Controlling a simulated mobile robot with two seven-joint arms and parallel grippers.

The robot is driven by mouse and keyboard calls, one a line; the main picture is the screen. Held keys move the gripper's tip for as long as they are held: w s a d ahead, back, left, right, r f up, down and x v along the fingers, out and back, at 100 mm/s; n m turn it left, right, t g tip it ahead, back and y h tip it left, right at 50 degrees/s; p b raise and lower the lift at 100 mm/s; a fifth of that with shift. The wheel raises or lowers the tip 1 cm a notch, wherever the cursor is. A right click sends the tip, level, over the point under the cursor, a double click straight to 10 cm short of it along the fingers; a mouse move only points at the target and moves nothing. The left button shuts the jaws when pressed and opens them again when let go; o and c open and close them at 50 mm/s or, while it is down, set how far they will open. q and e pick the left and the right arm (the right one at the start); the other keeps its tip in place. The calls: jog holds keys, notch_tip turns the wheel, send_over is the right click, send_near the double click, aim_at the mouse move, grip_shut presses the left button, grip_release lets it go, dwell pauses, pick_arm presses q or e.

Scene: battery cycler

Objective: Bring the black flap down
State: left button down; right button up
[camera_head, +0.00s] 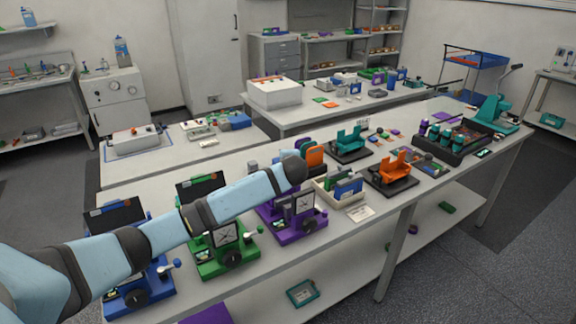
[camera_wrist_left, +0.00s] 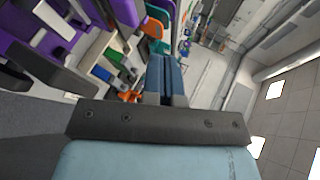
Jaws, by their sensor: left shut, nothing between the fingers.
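A blue device (camera_head: 140,292), a green device (camera_head: 225,262) and a purple device (camera_head: 300,228) stand in a row along the near table's front edge. A black flap (camera_head: 115,214) stands raised behind the blue device, and another black flap (camera_head: 203,187) stands raised behind the green one. My left arm crosses in front of the row and hides the purple device's upper back, so I cannot tell its flap's state. My left gripper's blue fingers (camera_wrist_left: 165,80) are shut and empty in the left wrist view, with purple parts (camera_wrist_left: 45,45) to their left.
A bin with blue and green items (camera_head: 345,190), an orange holder (camera_head: 393,170) and a teal holder (camera_head: 349,143) stand to the right of the purple device. A dark tray (camera_head: 452,150) and a teal press (camera_head: 492,115) are farther right.

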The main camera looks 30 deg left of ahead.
pick_arm(q)
jog(key=v, duration=0.4)
jog(key=shift+d+f, duration=0.1)
dwell(0.3)
jog(key=s+d+f+h, duration=0.4)
jog(key=s+d+f, duration=0.3)
jog(key=f, duration=0.3)
jog(key=s+d+f+h, duration=0.3)
jog(key=s+d+f, duration=0.4)
jog(key=f, duration=0.3)
jog(key=s+d+f+n+h, duration=0.1)
jog(key=s+d+f+n, duration=0.1)
jog(key=s, duration=0.6)
jog(key=s+d+f+n+h, duration=0.1)
jog(key=s+d+f+n, duration=0.1)
jog(key=s, duration=0.6)
jog(key=s+d+f+n+h, duration=0.1)
jog(key=s+d+f+n, duration=0.1)
jog(key=s, duration=0.7)
jog(key=shift+f+n+t+h, duration=0.35)
jog(key=shift+f+n, duration=0.4)
jog(key=shift+n, duration=0.25)
jog(key=shift+s+d, duration=0.1)
